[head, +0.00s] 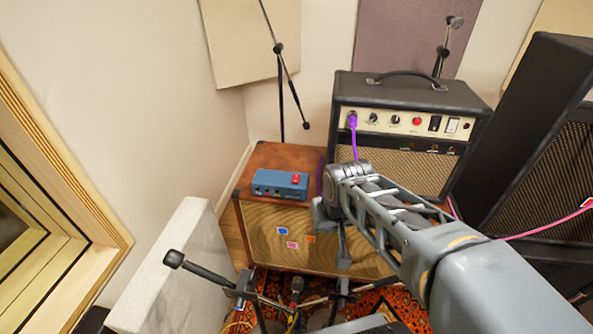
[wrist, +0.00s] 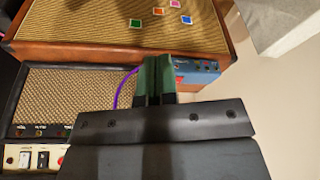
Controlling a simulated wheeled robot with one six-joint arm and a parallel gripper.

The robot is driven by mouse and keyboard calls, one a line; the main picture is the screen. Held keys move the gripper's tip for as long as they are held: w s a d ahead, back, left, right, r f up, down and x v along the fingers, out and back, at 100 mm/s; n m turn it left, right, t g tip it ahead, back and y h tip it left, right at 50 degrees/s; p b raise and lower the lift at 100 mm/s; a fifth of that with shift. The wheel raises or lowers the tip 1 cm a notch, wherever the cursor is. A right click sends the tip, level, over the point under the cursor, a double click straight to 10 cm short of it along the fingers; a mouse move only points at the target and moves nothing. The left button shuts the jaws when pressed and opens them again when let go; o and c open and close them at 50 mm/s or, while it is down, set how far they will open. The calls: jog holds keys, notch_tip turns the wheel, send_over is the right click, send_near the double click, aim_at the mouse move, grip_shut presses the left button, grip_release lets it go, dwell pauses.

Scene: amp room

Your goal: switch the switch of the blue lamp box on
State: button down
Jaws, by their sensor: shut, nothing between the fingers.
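The blue lamp box (head: 281,184) sits on top of the brown wooden cabinet (head: 295,155). A red switch (head: 295,179) shows on its top, towards the right; I cannot tell its position. In the wrist view the blue box (wrist: 205,68) is just right of my fingertips, partly hidden behind my gripper. My gripper (wrist: 152,60) is shut, with its two green fingers together and nothing between them. In the head view my gripper (head: 342,252) hangs in front of the cabinet, right of the box. I see no contact with the box.
A black amplifier (head: 410,88) with a purple cable (head: 354,135) stands behind and right of the box. A tall dark speaker cabinet (head: 535,150) is at the right. Microphone stands (head: 283,95) rise behind and in front. A pale panel (head: 170,265) stands at left.

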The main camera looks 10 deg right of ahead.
jog(key=w+a+r+m+h+p, duration=0.1)
jog(key=w+m, duration=0.3)
jog(key=w, duration=2.5)
jog(key=shift+w+a+r+t+p, duration=0.2)
jog(key=shift+a+r+t+p, duration=0.15)
jog(key=shift+p, duration=0.2)
jog(key=shift+d+f, duration=0.1)
send_near(297, 174)
jog(key=x, duration=0.5)
jog(key=shift+w+b, duration=0.1)
jog(key=shift+b, duration=0.2)
jog(key=shift+x, duration=0.9)
